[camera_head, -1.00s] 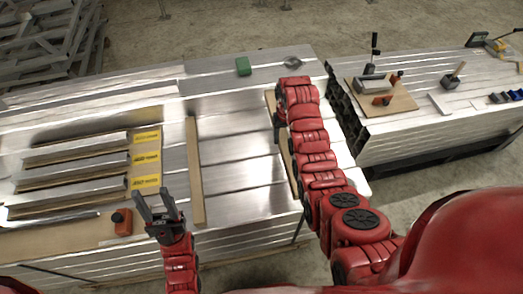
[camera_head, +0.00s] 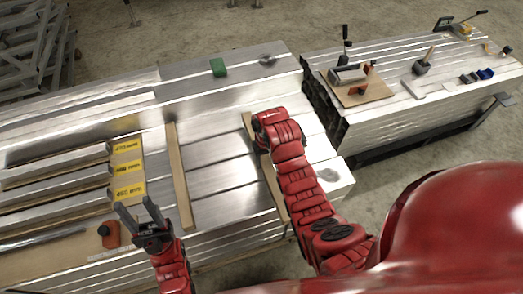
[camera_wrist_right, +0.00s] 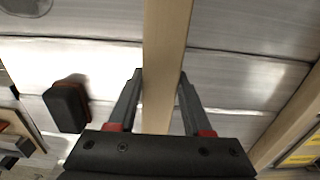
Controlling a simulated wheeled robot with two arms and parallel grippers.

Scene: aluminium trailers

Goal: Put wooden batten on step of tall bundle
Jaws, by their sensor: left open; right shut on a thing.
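In the right wrist view the batten (camera_wrist_right: 166,60) runs between the two fingers (camera_wrist_right: 155,85). I cannot tell whether it touches the sheets. A second batten (camera_head: 179,175) lies to its left on the bundle. My left gripper (camera_head: 136,203) is open and empty above the near left part. I cannot tell which level is the step.
Profiles with yellow labels (camera_head: 129,167) lie at left, an orange-red block (camera_head: 109,235) near them. A green block (camera_head: 218,67) sits at the back. Across a gap stands another bundle (camera_head: 400,118) with a clamp board (camera_head: 362,92) and tools.

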